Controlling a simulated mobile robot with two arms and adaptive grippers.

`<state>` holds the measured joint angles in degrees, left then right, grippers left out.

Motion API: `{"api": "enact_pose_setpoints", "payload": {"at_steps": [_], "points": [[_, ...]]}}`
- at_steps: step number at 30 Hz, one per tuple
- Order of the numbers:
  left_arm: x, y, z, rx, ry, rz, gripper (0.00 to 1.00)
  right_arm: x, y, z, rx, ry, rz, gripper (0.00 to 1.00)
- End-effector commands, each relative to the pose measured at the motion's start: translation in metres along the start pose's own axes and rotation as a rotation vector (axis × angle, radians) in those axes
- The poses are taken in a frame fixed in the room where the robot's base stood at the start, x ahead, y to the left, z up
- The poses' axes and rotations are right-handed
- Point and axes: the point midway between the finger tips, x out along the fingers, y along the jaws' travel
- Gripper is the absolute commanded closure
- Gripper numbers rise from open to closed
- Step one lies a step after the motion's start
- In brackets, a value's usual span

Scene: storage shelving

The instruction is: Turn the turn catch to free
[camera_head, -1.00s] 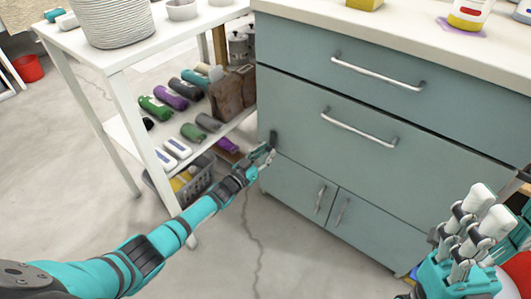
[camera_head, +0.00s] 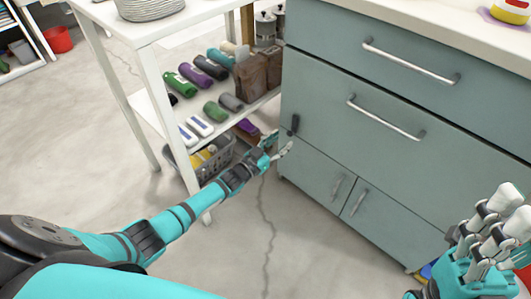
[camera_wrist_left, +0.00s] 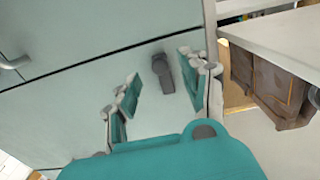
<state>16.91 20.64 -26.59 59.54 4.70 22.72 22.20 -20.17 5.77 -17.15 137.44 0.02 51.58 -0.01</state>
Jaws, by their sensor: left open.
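The turn catch (camera_head: 294,124) is a small dark grey piece on the left edge of the blue-grey cabinet's front, near the seam above the lower doors. It also shows in the left wrist view (camera_wrist_left: 163,73), ahead of the fingers and between their lines. My left gripper (camera_head: 280,144) is open and empty, just left of and below the catch in the head view. In the left wrist view its two teal fingers (camera_wrist_left: 158,90) stand apart, with the catch seemingly beyond the tips. My right gripper (camera_head: 500,215) is at the lower right, fingers pointing up, away from the catch.
The cabinet (camera_head: 400,170) has bar-handled drawers and two small lower doors (camera_head: 338,187). A white shelf unit (camera_head: 150,100) on the left holds several rolled items, brown bags (camera_head: 257,78) and a grey basket (camera_head: 212,157) close to my left arm. Floor in front is clear.

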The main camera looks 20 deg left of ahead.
Motion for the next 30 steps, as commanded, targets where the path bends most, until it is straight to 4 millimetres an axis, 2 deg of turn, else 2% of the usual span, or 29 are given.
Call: {"api": "enact_pose_setpoints", "payload": {"at_steps": [1, 6, 12, 18, 30], "points": [[-0.014, 0.0, 0.002, 0.0, -0.004, 0.001, 0.55, 0.0, 0.0, 0.0, 0.0, 0.001, 0.0, 0.6], [-0.05, 0.0, 0.002, 0.002, -0.005, 0.0, 0.55, 0.001, 0.0, 0.0, 0.0, 0.002, 0.0, 0.6], [-0.079, 0.0, 0.002, 0.0, -0.004, -0.001, 0.55, 0.001, 0.0, -0.001, 0.0, 0.003, 0.0, 0.6], [-0.088, 0.0, 0.001, 0.001, -0.003, -0.001, 0.55, 0.001, 0.0, -0.001, 0.0, 0.003, 0.0, 0.6], [-0.087, 0.0, 0.001, 0.001, -0.002, -0.001, 0.55, 0.001, 0.0, -0.001, 0.001, 0.003, 0.0, 0.6]]}}
